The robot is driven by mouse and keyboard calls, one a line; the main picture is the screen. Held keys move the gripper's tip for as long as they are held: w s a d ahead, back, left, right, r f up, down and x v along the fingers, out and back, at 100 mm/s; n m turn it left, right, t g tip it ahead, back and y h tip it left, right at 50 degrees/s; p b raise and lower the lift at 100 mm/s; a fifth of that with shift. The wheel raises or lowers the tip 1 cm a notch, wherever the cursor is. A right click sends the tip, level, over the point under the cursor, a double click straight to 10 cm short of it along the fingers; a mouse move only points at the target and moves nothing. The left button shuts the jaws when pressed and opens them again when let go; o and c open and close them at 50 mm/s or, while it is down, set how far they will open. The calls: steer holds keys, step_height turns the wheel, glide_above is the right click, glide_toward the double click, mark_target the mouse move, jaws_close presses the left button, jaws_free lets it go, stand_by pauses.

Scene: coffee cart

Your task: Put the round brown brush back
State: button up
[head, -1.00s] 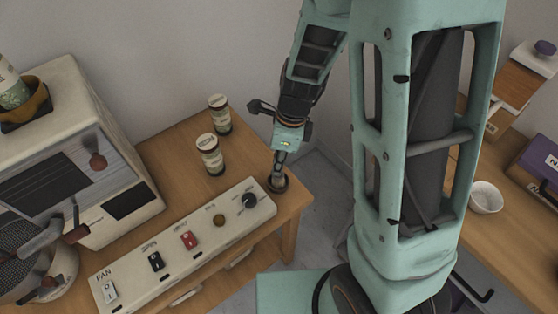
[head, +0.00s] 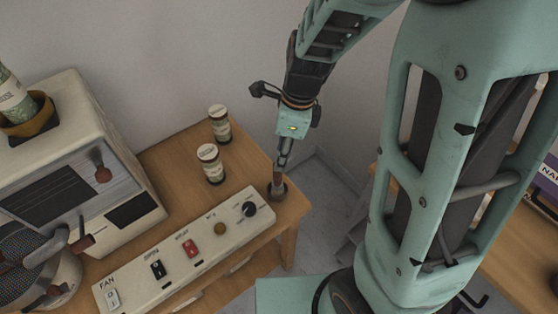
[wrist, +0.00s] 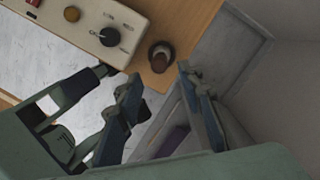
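The round brown brush (wrist: 160,55) stands upright on the wooden table near its corner, with a dark round base and a brown top. In the head view the brush (head: 278,190) is at the right end of the switch panel. My gripper (wrist: 157,78) is open and empty, its two fingers spread apart. In the wrist view the brush shows beyond the gap between the fingertips, apart from them. In the head view my gripper (head: 281,165) is just above the brush. Whether the brush sits in a holder cannot be told.
The switch panel (head: 195,250) with a black knob (wrist: 109,37) lies left of the brush. Two labelled jars (head: 210,165) stand behind the panel. A coffee machine (head: 110,170) is at left. The table corner drops to the floor close by the brush.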

steer(key=shift+s+d+r, duration=0.1)
steer(key=shift+d+r, duration=0.05)
steer(key=shift+r, duration=0.8)
steer(key=shift+d+r, duration=0.15)
steer(key=shift+r, duration=0.75)
steer(key=shift+d, duration=0.1)
